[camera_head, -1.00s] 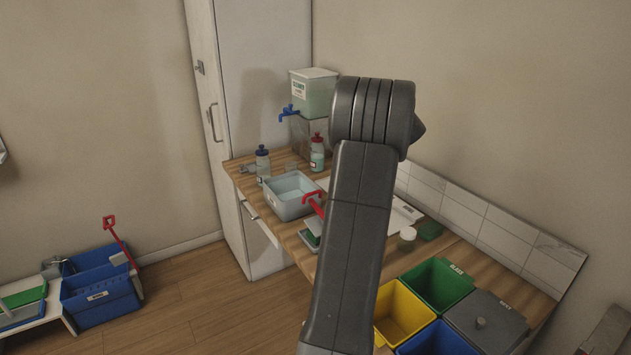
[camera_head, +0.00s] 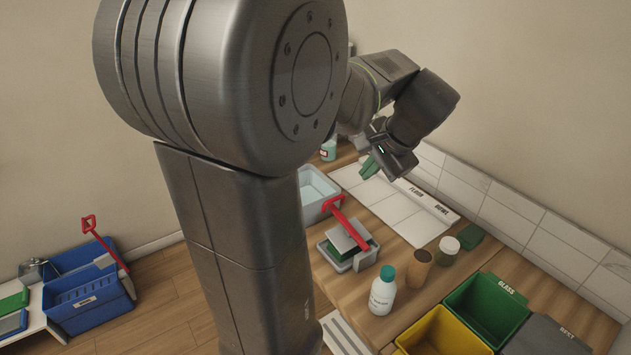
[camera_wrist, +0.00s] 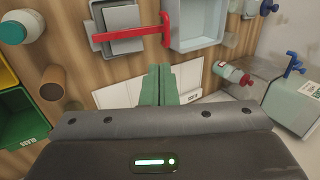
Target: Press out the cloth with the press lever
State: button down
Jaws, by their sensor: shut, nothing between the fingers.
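A small grey press (camera_head: 365,258) stands on the wooden counter, with a green cloth (camera_head: 341,247) showing under its grey plate. Its red press lever (camera_head: 349,223) slants up toward the basin and ends in a crossbar. The press (camera_wrist: 122,18) and the red lever (camera_wrist: 130,35) also show at the top of the wrist view; the cloth is not clear there. My gripper (camera_head: 368,167) is shut and empty, above the white mat beyond the press. Its green fingers (camera_wrist: 157,84) are together in the wrist view, apart from the lever.
A grey basin (camera_head: 318,190) stands beyond the press. A white bottle (camera_head: 382,292), a brown cup (camera_head: 419,265) and a jar (camera_head: 449,246) stand to the right. Green (camera_head: 487,308) and yellow bins are at the front right. My arm hides the left of the counter.

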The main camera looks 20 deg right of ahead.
aim_at(336, 198)
jog(key=p+x, duration=0.1)
jog(key=x, duration=1.1)
jog(key=shift+w+a+f, duration=0.2)
jog(key=shift+w, duration=0.2)
jog(key=shift+w+a+f, duration=0.15)
jog(key=shift+w+f, duration=0.15)
jog(key=shift+f, duration=0.05)
jog(key=shift+b+x, duration=0.5)
jog(key=shift+x, duration=0.5)
jog(key=shift+w+r, duration=0.15)
jog(key=shift+w, duration=0.05)
